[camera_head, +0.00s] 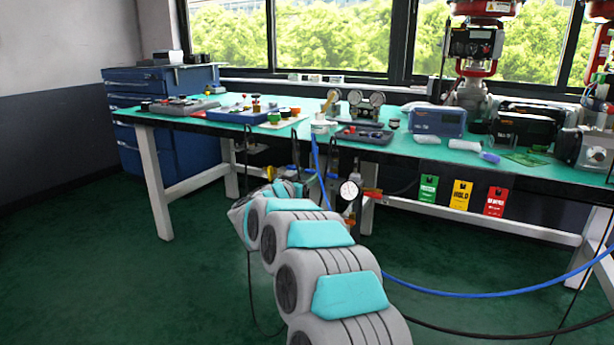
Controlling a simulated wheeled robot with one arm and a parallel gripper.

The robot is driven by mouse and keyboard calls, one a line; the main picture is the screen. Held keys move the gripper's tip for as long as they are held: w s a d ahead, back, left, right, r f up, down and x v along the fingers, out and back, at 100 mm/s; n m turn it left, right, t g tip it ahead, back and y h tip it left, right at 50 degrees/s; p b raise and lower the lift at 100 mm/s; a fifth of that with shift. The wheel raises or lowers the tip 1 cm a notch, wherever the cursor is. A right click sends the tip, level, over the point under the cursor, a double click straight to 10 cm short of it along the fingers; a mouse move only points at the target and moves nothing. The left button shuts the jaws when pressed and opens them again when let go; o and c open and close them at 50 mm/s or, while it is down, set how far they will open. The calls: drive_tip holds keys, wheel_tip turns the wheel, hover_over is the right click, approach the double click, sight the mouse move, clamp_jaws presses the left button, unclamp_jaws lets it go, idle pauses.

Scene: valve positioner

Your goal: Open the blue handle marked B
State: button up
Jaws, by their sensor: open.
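My arm reaches from the bottom of the view toward the space under the front edge of the workbench (438,160). Its far end bends behind its own grey and teal links, and I cannot make out the gripper's fingers there. A round white pressure gauge (348,190) hangs below the bench edge, just right of the arm's end. A small orange-red part (372,193) sticks out right of the gauge. A blue hose (316,160) runs down from the bench edge behind the arm. I cannot pick out a blue handle or a letter B; the fittings near the arm's end are small and partly hidden.
Green, yellow and red tags (461,193) hang from the bench front. Trays, gauges and cases stand on the bench. A blue drawer cabinet (160,80) is at the left. A blue hose (490,295) and a black cable cross at the right. The green floor (110,270) at left is clear.

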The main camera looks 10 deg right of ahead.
drive_tip(key=shift+c, duration=0.4)
clamp_jaws()
drive_tip(key=shift+m, duration=0.3)
drive_tip(key=m, duration=0.3)
drive_tip(key=shift+m, duration=0.4)
drive_tip(key=m+b, duration=0.2)
drive_tip(key=m, duration=0.2)
drive_tip(key=shift+f, duration=0.15)
drive_tip(key=m+b, duration=0.4)
drive_tip(key=m, duration=0.2)
drive_tip(key=shift+m, duration=0.4)
drive_tip(key=shift+d+m+b, duration=0.1)
drive_tip(key=shift+m+b, duration=0.8)
drive_tip(key=shift+m, duration=0.5)
